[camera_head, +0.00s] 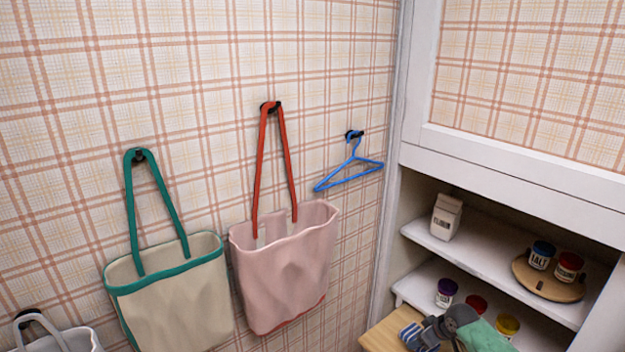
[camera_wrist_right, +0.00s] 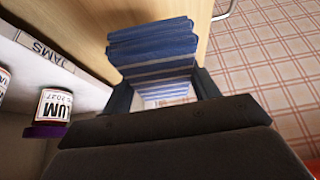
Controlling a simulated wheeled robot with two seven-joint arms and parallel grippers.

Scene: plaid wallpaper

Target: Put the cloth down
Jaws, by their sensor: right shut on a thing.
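The cloth (camera_wrist_right: 152,52) is folded, blue with paler stripes, and sits between the fingers of my right gripper (camera_wrist_right: 163,92) in the right wrist view. That gripper is shut on it. In the head view, the cloth (camera_head: 409,336) shows small at the bottom, with my right gripper (camera_head: 434,332) just to its right. The cloth is over or beside a light wooden surface (camera_head: 381,332); I cannot tell whether it touches it. My left gripper is not in view.
White shelves at right hold a flour carton (camera_head: 446,216), a round wooden board (camera_head: 546,284) with two jars, and lower jars, including a purple one (camera_head: 446,292) close to my right gripper. Bags, one pink (camera_head: 285,270), and a blue hanger (camera_head: 349,173) hang on the plaid wall.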

